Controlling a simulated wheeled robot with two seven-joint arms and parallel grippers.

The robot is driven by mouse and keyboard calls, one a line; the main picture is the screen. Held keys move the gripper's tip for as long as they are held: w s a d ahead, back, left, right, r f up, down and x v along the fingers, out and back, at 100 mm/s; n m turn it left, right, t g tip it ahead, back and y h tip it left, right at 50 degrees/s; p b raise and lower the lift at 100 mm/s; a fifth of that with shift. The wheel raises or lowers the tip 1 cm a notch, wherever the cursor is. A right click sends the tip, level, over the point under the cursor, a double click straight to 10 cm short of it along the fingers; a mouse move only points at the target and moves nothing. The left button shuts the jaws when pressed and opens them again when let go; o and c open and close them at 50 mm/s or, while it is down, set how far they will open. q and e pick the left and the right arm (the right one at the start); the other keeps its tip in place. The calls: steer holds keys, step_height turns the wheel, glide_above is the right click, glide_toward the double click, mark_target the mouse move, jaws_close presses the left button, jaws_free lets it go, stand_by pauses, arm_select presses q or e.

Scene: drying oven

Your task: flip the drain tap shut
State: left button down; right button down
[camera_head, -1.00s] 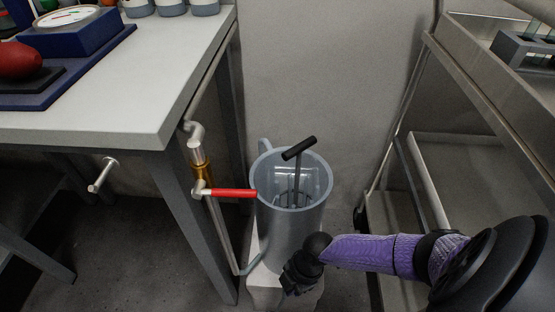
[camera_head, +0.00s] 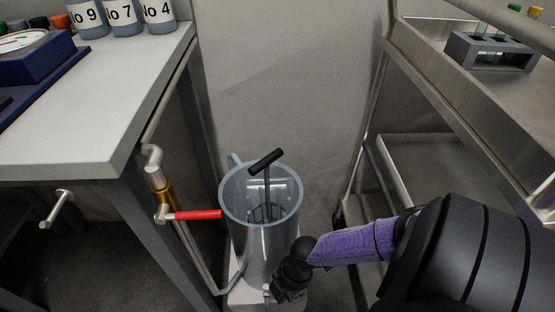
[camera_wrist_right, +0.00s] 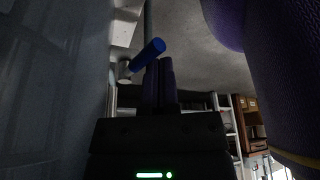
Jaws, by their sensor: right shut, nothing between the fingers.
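The clear cylindrical vessel (camera_head: 262,235) stands low between the bench and the cart, with a black T-handled rod (camera_head: 266,160) in it. In the right wrist view a blue lever handle (camera_wrist_right: 149,53) on a pale metal fitting (camera_wrist_right: 124,72) lies just ahead of my fingertips, slanting up to the right. I cannot tell whether it touches them. My right gripper (camera_head: 284,290) is low beside the vessel's right foot; its fingers (camera_wrist_right: 158,82) are shut and empty. In the head view the blue lever is hidden. My left gripper is not in view.
A red-handled tap (camera_head: 196,215) on a brass and steel pipe stands left of the vessel by the bench (camera_head: 85,135). A metal cart (camera_head: 465,120) with a tube rack (camera_head: 490,50) is at right. A metal peg (camera_head: 57,209) sticks out under the bench.

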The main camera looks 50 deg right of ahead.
stand_by(0.6)
arm_select(q)
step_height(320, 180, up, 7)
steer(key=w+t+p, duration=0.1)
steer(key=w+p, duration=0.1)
steer(key=p, duration=0.6)
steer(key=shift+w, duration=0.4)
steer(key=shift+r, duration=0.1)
